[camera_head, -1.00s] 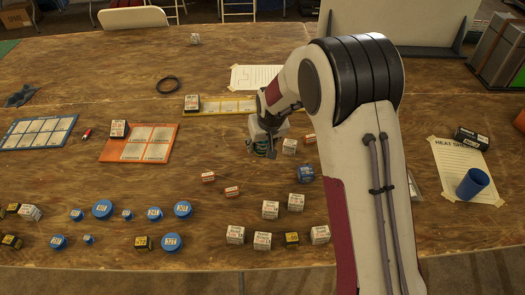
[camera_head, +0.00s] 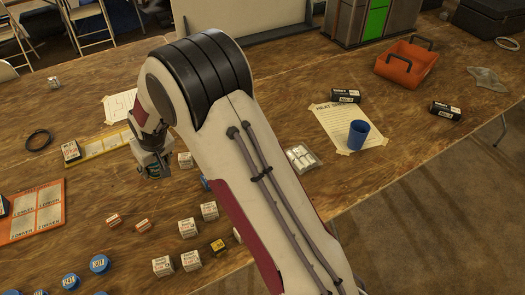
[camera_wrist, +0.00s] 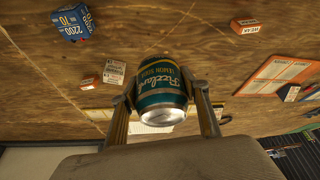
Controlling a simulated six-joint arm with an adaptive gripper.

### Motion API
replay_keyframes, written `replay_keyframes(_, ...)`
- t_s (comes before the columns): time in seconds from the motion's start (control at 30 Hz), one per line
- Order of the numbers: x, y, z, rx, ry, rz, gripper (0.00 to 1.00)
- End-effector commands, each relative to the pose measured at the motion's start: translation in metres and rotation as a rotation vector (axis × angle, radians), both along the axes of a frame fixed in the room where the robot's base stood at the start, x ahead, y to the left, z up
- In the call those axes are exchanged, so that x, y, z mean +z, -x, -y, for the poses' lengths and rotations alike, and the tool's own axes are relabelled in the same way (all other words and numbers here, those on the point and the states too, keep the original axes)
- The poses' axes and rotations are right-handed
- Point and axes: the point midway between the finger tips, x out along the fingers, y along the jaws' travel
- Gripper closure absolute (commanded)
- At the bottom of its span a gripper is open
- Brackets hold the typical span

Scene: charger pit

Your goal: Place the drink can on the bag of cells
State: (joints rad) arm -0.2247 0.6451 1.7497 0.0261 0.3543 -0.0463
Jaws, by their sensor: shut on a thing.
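A teal drink can (camera_wrist: 162,88) with a cream band and lettering, its silver end toward the camera, is between the two fingers of my gripper (camera_wrist: 161,93) in the wrist view. The fingers are shut on its sides. In the head view my gripper (camera_head: 153,170) is low over the table, left of my arm, and the can is mostly hidden there. Whether the can touches the table is unclear. The bag of cells (camera_head: 303,158), a clear bag with several white cells, lies flat on the table right of my arm, well away from the gripper.
A small white box (camera_head: 185,160) stands close beside the gripper. Several boxes and blue caps lie in front. A blue cup (camera_head: 358,134) stands on a paper sheet (camera_head: 335,118) right of the bag. An orange toolbox (camera_head: 406,63) is farther back. The right front table is clear.

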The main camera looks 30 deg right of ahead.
Motion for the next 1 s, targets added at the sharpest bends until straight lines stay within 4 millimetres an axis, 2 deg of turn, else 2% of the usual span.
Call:
replay_keyframes(0.17, 0.001, -0.003, 0.011, -0.018, -0.001, 0.002, 0.84)
replay_keyframes(0.37, 0.003, -0.01, 0.045, -0.074, -0.002, 0.006, 0.84)
replay_keyframes(0.67, 0.01, -0.018, 0.13, -0.212, -0.003, 0.015, 0.84)
replay_keyframes(1.0, 0.019, -0.009, 0.231, -0.377, -0.007, 0.022, 0.84)
